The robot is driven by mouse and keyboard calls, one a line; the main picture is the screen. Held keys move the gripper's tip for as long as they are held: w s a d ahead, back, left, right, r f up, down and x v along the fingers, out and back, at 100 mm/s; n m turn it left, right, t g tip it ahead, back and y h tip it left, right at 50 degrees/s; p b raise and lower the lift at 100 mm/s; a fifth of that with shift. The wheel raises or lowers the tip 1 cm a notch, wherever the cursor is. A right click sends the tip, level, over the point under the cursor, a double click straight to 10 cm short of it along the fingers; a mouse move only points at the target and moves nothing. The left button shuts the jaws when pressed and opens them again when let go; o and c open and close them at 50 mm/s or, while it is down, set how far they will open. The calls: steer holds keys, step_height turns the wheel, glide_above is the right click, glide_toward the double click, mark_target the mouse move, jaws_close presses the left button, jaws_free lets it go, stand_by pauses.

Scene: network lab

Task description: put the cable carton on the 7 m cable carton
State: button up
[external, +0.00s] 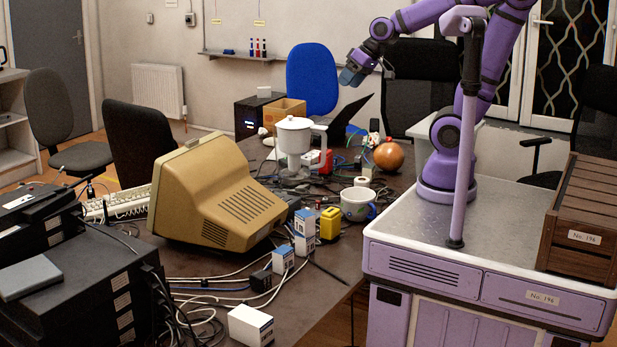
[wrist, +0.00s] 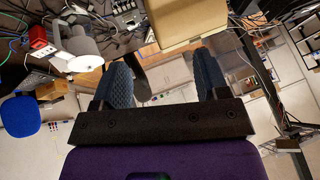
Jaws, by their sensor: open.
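Several small white-and-blue cartons are on the table in the external view. One white carton (external: 250,326) lies at the front edge, and another carton (external: 283,260) stands behind it. Two more, a lower carton (external: 304,244) and an upper carton (external: 305,222), are close together near the yellow object; I cannot tell whether they are stacked. The labels are too small to read, so I cannot tell which is the 7 m one. My gripper (external: 350,77) is high above the table's far side, away from the cartons. In the wrist view its fingers (wrist: 165,78) are apart with nothing between them.
A beige monitor (external: 215,195) stands left of the cartons. Loose cables run around the cartons. Black equipment (external: 85,280) fills the left.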

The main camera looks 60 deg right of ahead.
steer(key=s+d+r+h, duration=0.3)
steer(key=s+d, duration=0.6)
steer(key=shift+s+d+r+g, duration=0.15)
steer(key=shift+d+r+g, duration=0.05)
steer(key=shift+d+g, duration=0.15)
